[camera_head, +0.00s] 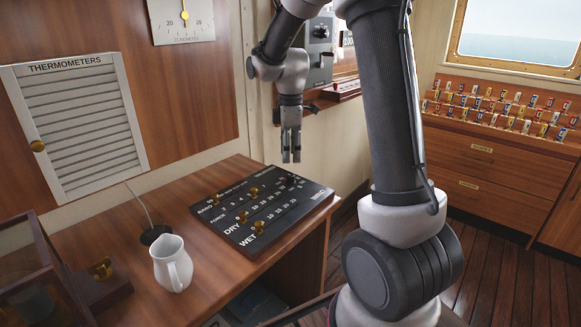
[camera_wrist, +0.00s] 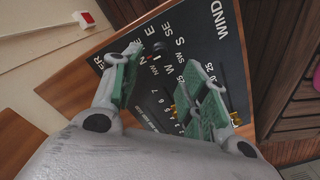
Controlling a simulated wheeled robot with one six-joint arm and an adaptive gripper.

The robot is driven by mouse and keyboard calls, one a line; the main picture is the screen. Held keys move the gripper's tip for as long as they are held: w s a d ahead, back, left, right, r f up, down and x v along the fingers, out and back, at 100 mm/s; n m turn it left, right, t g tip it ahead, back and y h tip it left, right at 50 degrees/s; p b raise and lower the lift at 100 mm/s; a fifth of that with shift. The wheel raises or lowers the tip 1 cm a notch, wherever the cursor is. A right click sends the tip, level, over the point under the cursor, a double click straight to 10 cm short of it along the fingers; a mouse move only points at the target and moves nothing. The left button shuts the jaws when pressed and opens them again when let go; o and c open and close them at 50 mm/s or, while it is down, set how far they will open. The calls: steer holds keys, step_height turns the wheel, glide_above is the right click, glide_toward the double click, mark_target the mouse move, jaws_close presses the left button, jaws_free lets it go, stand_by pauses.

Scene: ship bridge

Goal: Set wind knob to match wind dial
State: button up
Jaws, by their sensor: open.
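The black weather board (camera_head: 262,213) lies on the wooden desk, with BARO, FORCE, DRY, WET and WIND lettering and several brass knobs. My gripper (camera_head: 291,157) points down above the board's far right end, apart from it. In the wrist view my gripper (camera_wrist: 170,78) is open and empty, its green-padded fingers spread over the board (camera_wrist: 205,50). The WIND lettering and compass letters show there. A small dark round piece (camera_wrist: 158,47) sits among the letters; I cannot tell whether it is the wind knob. No wind dial is identifiable.
A glass-sided wooden case (camera_head: 40,285) is at the left front. A clinometer (camera_head: 183,20) and a grey instrument box (camera_head: 320,50) are on the wall.

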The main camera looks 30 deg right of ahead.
step_height(320, 180, up, 5)
steer(key=shift+f, duration=0.15)
stand_by(0.5)
steer(key=s+r+m+t, duration=0.2)
steer(key=s+m, duration=0.4)
steer(key=s, duration=0.7)
steer(key=s+r+m+t, duration=0.2)
steer(key=s+r+m, duration=0.2)
steer(key=s, duration=0.9)
steer(key=m, duration=0.3)
steer(key=shift+s+m, duration=0.3)
steer(key=shift+s, duration=0.05)
